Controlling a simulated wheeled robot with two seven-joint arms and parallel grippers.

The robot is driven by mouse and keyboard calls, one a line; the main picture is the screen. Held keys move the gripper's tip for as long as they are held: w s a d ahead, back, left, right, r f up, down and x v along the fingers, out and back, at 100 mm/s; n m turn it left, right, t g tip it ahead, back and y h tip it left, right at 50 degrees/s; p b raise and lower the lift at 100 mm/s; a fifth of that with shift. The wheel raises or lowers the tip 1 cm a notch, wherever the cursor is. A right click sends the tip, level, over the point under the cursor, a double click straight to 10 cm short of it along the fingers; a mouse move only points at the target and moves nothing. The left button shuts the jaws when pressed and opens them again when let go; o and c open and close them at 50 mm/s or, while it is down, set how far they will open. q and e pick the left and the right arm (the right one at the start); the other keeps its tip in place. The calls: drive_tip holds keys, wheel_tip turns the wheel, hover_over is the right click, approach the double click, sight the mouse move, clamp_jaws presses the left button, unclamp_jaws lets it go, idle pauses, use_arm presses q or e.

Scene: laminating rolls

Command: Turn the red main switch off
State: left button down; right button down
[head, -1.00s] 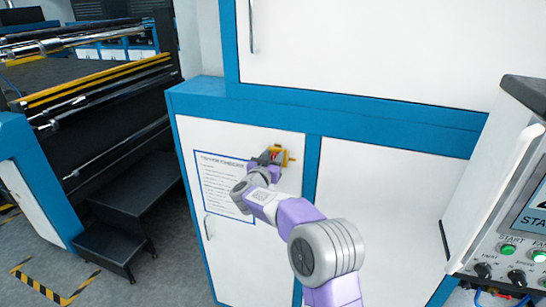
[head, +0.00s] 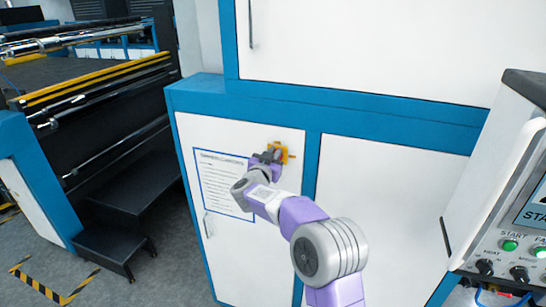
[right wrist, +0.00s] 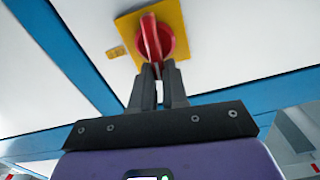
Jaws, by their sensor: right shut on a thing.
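The red main switch (right wrist: 152,38) is a red rotary knob with a raised handle on a yellow plate (right wrist: 180,22). In the right wrist view its handle runs nearly along the line of my fingers. In the head view the yellow plate (head: 290,153) shows on the upper part of a white cabinet door, and my gripper hides most of the red knob. My right gripper (right wrist: 158,68) is shut on the near end of the red handle; it also shows in the head view (head: 270,156). My left gripper is in neither view.
A notice sheet (head: 222,180) is on the same door, left of the switch. A blue ledge (head: 330,112) juts out above. A control panel (head: 505,245) with buttons stands at the right. A black step (head: 115,243) and rollers are at the left.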

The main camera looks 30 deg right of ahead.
drive_tip(key=m+b, duration=0.2)
drive_tip(key=s+f+m+b, duration=0.1)
drive_tip(key=m+b, duration=0.1)
drive_tip(key=m, duration=0.1)
drive_tip(key=d+m+b, duration=0.1)
drive_tip(key=m+b, duration=0.1)
drive_tip(key=m, duration=0.1)
drive_tip(key=shift+s+d+f, duration=0.1)
drive_tip(key=shift+s+f, duration=0.05)
drive_tip(key=m+b, duration=0.2)
drive_tip(key=f+m+b, duration=0.1)
drive_tip(key=m, duration=0.1)
drive_tip(key=shift+s+d+m+b, duration=0.2)
drive_tip(key=shift+m+b, duration=0.1)
drive_tip(key=shift+b, duration=0.1)
drive_tip(key=shift+f+m+b, duration=0.15)
drive_tip(key=shift+m+b, duration=0.55)
drive_tip(key=shift+m, duration=0.25)
drive_tip(key=shift+f+m+b, duration=0.15)
drive_tip(key=shift+m+b, duration=0.55)
drive_tip(key=shift+m, duration=0.25)
drive_tip(key=c, duration=1.1)
unclamp_jaws()
drive_tip(key=shift+c, duration=0.2)
